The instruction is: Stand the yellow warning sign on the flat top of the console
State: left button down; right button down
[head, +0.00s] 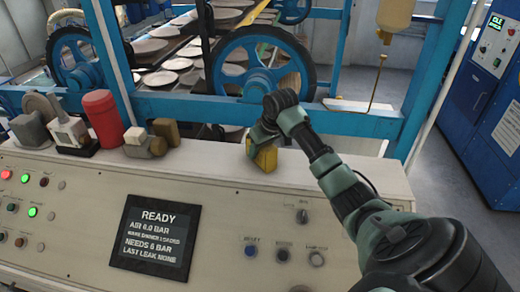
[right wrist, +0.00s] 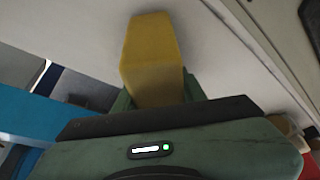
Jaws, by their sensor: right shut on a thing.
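The yellow warning sign (head: 266,158) is in my right gripper (head: 262,138), at the flat top of the console (head: 205,168). The gripper comes down over it from above and hides its upper part. In the right wrist view the sign (right wrist: 152,50) is a plain yellow block between the green fingers (right wrist: 158,92), with the pale console top behind it. I cannot tell whether its lower end touches the top. My left gripper is not in view.
A red cylinder (head: 102,118), grey and white devices (head: 68,128) and a tan-and-grey fitting (head: 145,143) stand on the console's left part. The top on both sides of the sign is clear. A blue frame with a large wheel (head: 235,62) rises behind.

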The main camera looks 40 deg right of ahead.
jog(key=c, duration=1.2)
grip_release()
jog(key=shift+f, duration=0.1)
jog(key=shift+c, duration=0.2)
jog(key=o, duration=0.4)
jog(key=b+v, duration=0.4)
jog(key=v, duration=0.7)
jog(key=shift+w, duration=0.1)
jog(key=shift+s+r, duration=0.25)
jog(key=shift+r, duration=0.4)
jog(key=shift+a+f, duration=0.1)
jog(key=shift+f, duration=0.05)
